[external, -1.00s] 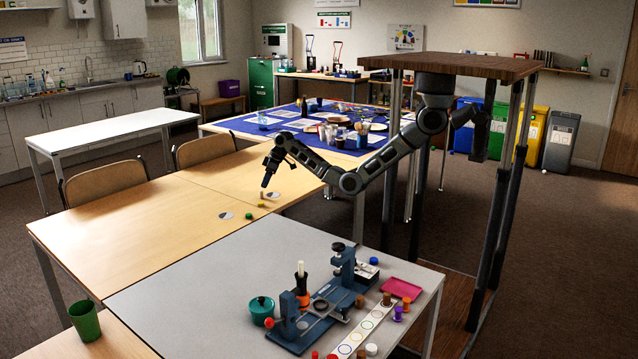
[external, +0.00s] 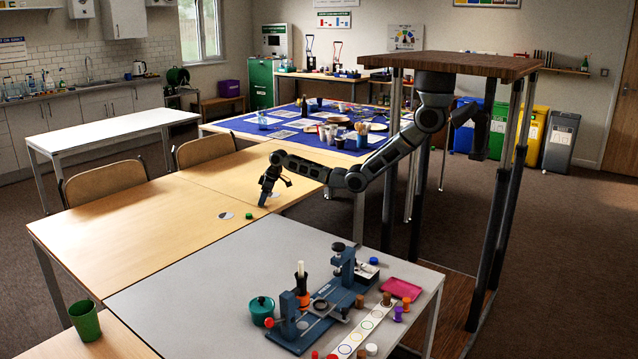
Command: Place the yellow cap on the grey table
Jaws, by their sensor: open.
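My gripper (external: 262,203) points down over the wooden table, at the spot where a small yellow cap lay. The yellow cap is not visible now; the fingers hide that spot. The jaws are open, but the picture is too small to show whether the cap lies between them. The grey table (external: 190,293) stands in front of the wooden table, nearer the camera, and its left part is bare.
A green cap (external: 249,216) lies just left of my gripper, beside a grey-and-white disc (external: 225,216). The grey table holds a blue press fixture (external: 325,312), a teal pot (external: 262,309), a pink tray (external: 401,289) and several small caps. A green cup (external: 85,321) stands at the lower left.

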